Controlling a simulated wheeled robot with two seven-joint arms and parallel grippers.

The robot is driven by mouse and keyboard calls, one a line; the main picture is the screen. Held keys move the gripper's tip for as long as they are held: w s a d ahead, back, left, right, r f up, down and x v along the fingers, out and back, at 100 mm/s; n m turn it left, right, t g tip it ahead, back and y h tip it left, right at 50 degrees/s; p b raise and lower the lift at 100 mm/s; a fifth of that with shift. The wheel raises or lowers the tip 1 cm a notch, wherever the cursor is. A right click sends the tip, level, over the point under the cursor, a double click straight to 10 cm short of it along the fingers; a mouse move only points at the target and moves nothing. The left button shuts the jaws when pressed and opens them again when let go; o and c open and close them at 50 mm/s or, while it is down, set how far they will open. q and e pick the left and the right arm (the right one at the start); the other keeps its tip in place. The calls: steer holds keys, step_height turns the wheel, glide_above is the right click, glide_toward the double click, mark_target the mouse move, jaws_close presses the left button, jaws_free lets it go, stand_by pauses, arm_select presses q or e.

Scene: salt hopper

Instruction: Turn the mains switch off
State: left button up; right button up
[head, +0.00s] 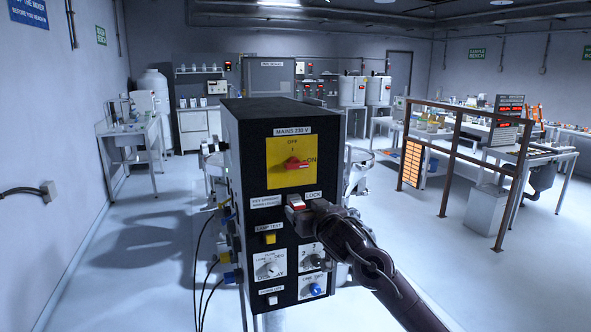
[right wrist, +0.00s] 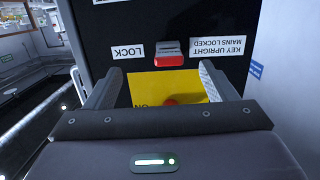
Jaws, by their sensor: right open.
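The mains switch (head: 293,163) is a red rotary handle on a yellow plate (head: 277,180), on the front of a black control box (head: 245,210). Its handle lies sideways, toward ON; OFF is at the plate's top. Below it is a red and white lock key (head: 296,201), between a LOCK label and a "key upright, mains locked" label. My right gripper (head: 312,212) is at the panel just below the key. In the right wrist view, the open gripper (right wrist: 161,72) has the key (right wrist: 168,56) ahead and part of the switch (right wrist: 170,100) showing, partly hidden. My left gripper is not in view.
Below on the panel are a yellow lamp-test button (head: 269,238), a white dial (head: 270,268), a blue knob (head: 316,289) and a white switch (head: 272,299). Dark cables (head: 198,265) hang at the box's left. A brown frame (head: 457,135) stands to the right. Floor at left is clear.

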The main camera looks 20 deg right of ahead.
steer(key=t, duration=0.1)
glide_toward(298, 167)
steer(key=w, duration=0.3)
steer(key=w+p, duration=0.3)
steer(key=w, duration=0.3)
steer(key=shift+w+p, duration=0.35)
steer(key=shift+w, duration=0.05)
steer(key=shift+w+a, duration=0.1)
steer(key=shift+w, duration=0.4)
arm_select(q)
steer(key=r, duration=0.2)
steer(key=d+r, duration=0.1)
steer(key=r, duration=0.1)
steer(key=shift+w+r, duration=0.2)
arm_select(e)
steer(key=shift+f, duration=0.1)
steer(key=shift+c, duration=0.2)
steer(key=c, duration=0.9)
